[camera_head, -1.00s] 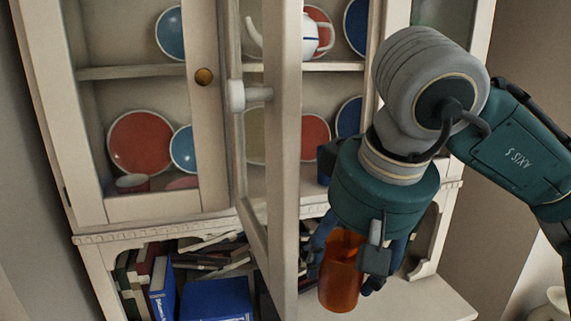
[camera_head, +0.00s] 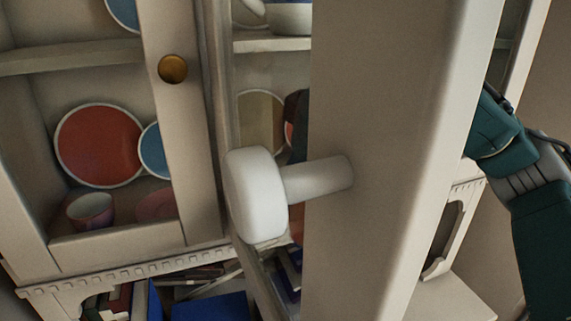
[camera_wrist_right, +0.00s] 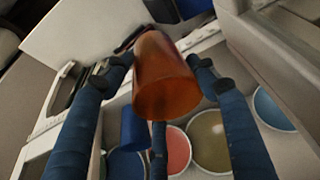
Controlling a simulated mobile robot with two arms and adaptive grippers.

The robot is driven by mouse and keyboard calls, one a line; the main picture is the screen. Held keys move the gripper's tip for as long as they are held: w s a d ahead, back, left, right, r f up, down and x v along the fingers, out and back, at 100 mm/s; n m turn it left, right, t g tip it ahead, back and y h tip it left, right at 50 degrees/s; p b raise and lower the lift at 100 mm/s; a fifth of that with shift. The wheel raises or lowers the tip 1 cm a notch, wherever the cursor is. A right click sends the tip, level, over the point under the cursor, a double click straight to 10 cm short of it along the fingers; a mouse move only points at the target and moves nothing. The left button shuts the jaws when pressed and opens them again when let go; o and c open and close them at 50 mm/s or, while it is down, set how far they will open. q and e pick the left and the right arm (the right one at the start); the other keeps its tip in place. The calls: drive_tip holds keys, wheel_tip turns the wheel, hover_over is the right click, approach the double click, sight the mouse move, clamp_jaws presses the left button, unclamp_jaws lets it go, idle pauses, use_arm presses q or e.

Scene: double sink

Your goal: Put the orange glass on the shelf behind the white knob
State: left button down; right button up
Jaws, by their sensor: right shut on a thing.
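The orange glass (camera_wrist_right: 165,80) shows in the right wrist view, held between the blue fingers of my right gripper (camera_wrist_right: 160,68). In the head view the open door hides the glass and nearly all of this gripper; my right arm passes behind the door from the right. The white knob (camera_head: 255,195) sticks out from the door (camera_head: 390,150), large and close to the head camera. Behind it is the cabinet interior, with part of a shelf (camera_head: 270,44) showing; the lower shelf there is mostly hidden. My left gripper is out of view.
In the wrist view, a red plate (camera_wrist_right: 178,150), a pale plate (camera_wrist_right: 208,140) and a blue plate (camera_wrist_right: 272,108) lie beyond the glass. The left compartment holds a red plate (camera_head: 98,145) and a cup (camera_head: 90,210). A brass knob (camera_head: 173,69) marks the closed left door.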

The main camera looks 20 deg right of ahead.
drive_tip(key=w+p, duration=0.1)
drive_tip(key=w, duration=0.4)
drive_tip(key=w+p, duration=0.2)
drive_tip(key=w, duration=0.3)
drive_tip(key=shift+w+a+f, duration=0.1)
drive_tip(key=shift+a+f, duration=0.05)
drive_tip(key=w+p, duration=0.3)
drive_tip(key=shift+w+r, duration=0.2)
drive_tip(key=shift+w, duration=0.1)
drive_tip(key=shift+f+p, duration=0.4)
drive_tip(key=shift+f, duration=0.3)
drive_tip(key=shift+w+f, duration=0.2)
drive_tip(key=shift+f, duration=0.05)
drive_tip(key=shift+s, duration=0.1)
drive_tip(key=shift+s, duration=0.1)
